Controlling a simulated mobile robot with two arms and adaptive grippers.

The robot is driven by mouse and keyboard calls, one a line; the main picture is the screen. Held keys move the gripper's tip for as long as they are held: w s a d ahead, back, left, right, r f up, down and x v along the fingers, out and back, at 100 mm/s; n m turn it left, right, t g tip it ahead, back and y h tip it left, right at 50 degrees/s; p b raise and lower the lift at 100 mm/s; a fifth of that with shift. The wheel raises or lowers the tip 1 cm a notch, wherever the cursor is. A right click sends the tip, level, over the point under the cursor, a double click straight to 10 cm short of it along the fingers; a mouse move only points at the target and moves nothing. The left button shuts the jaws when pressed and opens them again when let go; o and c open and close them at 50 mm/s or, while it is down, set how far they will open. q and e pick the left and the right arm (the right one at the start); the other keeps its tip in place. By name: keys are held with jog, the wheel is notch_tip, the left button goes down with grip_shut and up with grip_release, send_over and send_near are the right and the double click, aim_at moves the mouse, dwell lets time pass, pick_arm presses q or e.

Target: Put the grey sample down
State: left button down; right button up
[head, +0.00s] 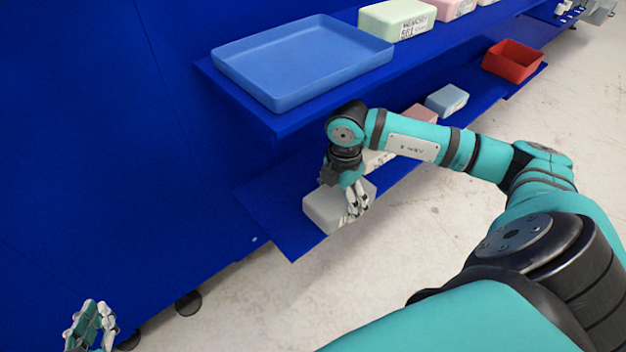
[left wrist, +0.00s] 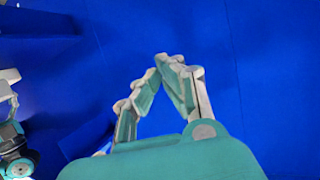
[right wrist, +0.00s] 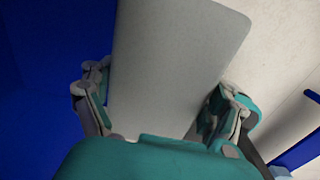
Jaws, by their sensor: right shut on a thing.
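The grey sample (head: 323,209) is a pale grey rounded block at the near end of the lower blue shelf (head: 285,236) in the head view. I cannot tell whether it rests on the shelf or is just above it. My right gripper (head: 356,200) is shut on it from above. In the right wrist view the grey sample (right wrist: 178,70) stands between the two fingers of the right gripper (right wrist: 168,105). My left gripper (head: 90,327) is empty at the bottom left, far from the sample. In the left wrist view its fingertips (left wrist: 168,62) meet.
A blue tray (head: 300,62) sits on the upper shelf, with a green block (head: 397,20) and a pink block beyond. A cream block, a pink block (head: 420,114) and a blue block (head: 446,100) line the lower shelf behind my right arm. A red bin (head: 512,62) stands farther along.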

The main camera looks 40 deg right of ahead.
jog(key=w+f+b, duration=0.1)
jog(key=w, duration=0.2)
jog(key=w+f+b, duration=0.1)
jog(key=w, duration=0.2)
jog(key=w+f, duration=0.1)
jog(key=w, duration=0.2)
jog(key=shift+w+a+b, duration=0.4)
jog(key=shift+f, duration=0.4)
notch_tip(320, 180, down, 3)
jog(key=shift+w+f+b, duration=0.1)
jog(key=shift+w+b, duration=0.05)
jog(key=shift+b, duration=0.8)
pick_arm(q)
jog(key=s+r+t+h, duration=0.2)
jog(key=r+t, duration=0.4)
jog(key=r, duration=0.3)
jog(key=s+d+r+t+h, duration=0.1)
jog(key=s+r+t+h, duration=0.1)
jog(key=r+t, duration=0.5)
notch_tip(320, 180, up, 3)
jog(key=shift+s+d+f+h, duration=0.2)
jog(key=shift+s+d+h, duration=0.1)
jog(key=shift+h, duration=0.1)
pick_arm(e)
jog(key=o, duration=0.9)
jog(key=shift+o, duration=0.2)
